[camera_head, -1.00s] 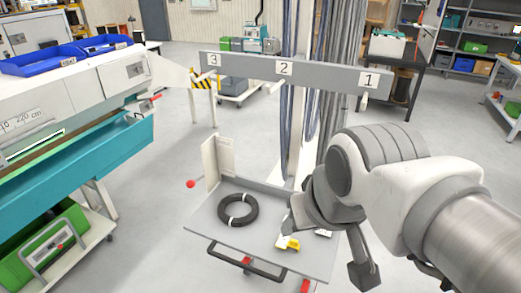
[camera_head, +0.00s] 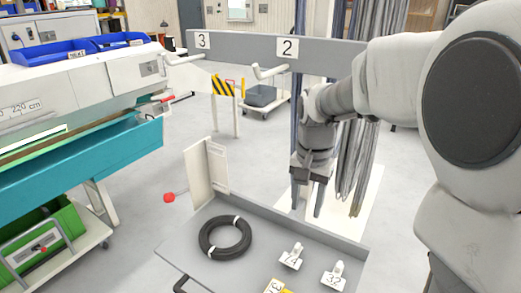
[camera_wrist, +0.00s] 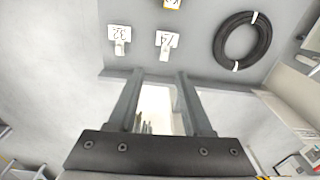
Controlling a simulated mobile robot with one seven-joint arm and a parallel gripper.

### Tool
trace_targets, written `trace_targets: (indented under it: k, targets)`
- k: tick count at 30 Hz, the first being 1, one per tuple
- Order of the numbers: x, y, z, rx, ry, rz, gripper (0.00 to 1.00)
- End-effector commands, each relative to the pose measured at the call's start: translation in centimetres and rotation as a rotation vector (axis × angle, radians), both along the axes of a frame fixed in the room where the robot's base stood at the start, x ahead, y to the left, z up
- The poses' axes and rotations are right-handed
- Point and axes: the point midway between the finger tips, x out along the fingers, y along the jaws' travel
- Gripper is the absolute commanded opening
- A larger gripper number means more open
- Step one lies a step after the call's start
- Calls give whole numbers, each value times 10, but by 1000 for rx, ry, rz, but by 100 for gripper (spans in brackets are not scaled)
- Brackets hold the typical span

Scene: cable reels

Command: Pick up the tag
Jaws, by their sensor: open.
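A white tag marked 32 (camera_head: 334,275) and a white tag that seems to read 74 (camera_head: 291,258) lie on the grey tray, apart from each other. A yellow-edged tag (camera_head: 274,287) is cut by the bottom edge. All show in the wrist view: 32 (camera_wrist: 118,38), 74 (camera_wrist: 165,40) and the yellow-edged one (camera_wrist: 172,3) at the top edge. Which tag is meant cannot be told. My gripper (camera_head: 307,208) points down around the tray's back edge, beyond the tags. In the wrist view its fingers (camera_wrist: 160,75) are apart and empty.
A black cable coil with white ties (camera_head: 225,238) lies left of the tags on the tray (camera_head: 200,268). A white upright panel (camera_head: 207,175) stands at its back left corner. A numbered rail with hooks (camera_head: 240,46) and hanging cables (camera_head: 357,165) are behind my gripper.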

Motion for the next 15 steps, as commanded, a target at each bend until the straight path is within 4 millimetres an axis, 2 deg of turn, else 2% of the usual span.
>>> trace_targets:
  k: [1,8,15]
  targets:
    - [5,0,-12,1,14,-16,50]
    - [12,0,-33,2,38,-46,50]
    - [12,0,-83,3,38,-45,50]
